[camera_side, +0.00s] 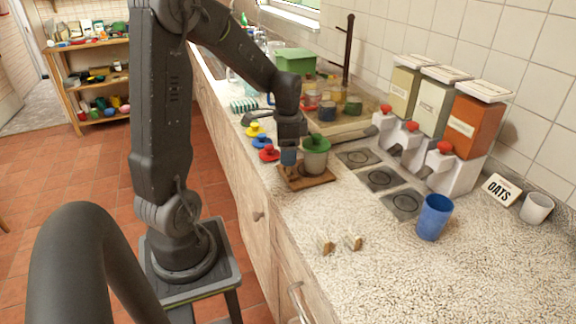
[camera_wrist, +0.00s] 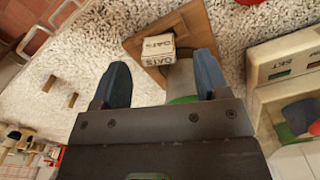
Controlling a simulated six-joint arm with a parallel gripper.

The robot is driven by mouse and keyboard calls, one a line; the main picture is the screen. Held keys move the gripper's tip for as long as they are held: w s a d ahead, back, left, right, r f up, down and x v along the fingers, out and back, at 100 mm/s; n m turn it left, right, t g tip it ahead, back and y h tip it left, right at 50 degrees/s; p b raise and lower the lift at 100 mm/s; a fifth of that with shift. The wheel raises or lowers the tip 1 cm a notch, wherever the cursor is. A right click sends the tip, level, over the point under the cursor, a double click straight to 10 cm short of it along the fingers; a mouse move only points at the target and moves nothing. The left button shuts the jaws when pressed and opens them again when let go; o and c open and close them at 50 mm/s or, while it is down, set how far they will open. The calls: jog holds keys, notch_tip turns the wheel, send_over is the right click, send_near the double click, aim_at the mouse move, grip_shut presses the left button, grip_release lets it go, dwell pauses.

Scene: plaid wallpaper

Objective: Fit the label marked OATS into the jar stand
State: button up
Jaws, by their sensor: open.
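My gripper (camera_side: 289,158) is open, its blue fingertips pointing down over the wooden jar stand (camera_side: 318,181), close to the jar with a green lid (camera_side: 316,160). In the wrist view, the gripper (camera_wrist: 161,80) has its two blue fingers spread apart. A small pale block label marked OATS (camera_wrist: 159,48) is on the stand (camera_wrist: 134,47), just beyond the fingertips and roughly between them. The jar (camera_wrist: 179,77) shows beside it, its green lid partly hidden by the gripper. I cannot tell whether the label is seated in the stand.
A larger OATS card (camera_side: 500,190) leans at the right, near a white cup (camera_side: 536,208) and a blue cup (camera_side: 434,217). Two small blocks (camera_side: 325,242) (camera_side: 353,241) lie on the front counter. Dispensers (camera_side: 432,115) line the wall. Coloured lids (camera_side: 262,141) are left of the stand.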

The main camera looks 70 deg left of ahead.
jog(key=shift+f, duration=1.5)
jog(key=shift+c, duration=0.3)
jog(key=c, duration=1)
jog(key=shift+r, duration=0.15)
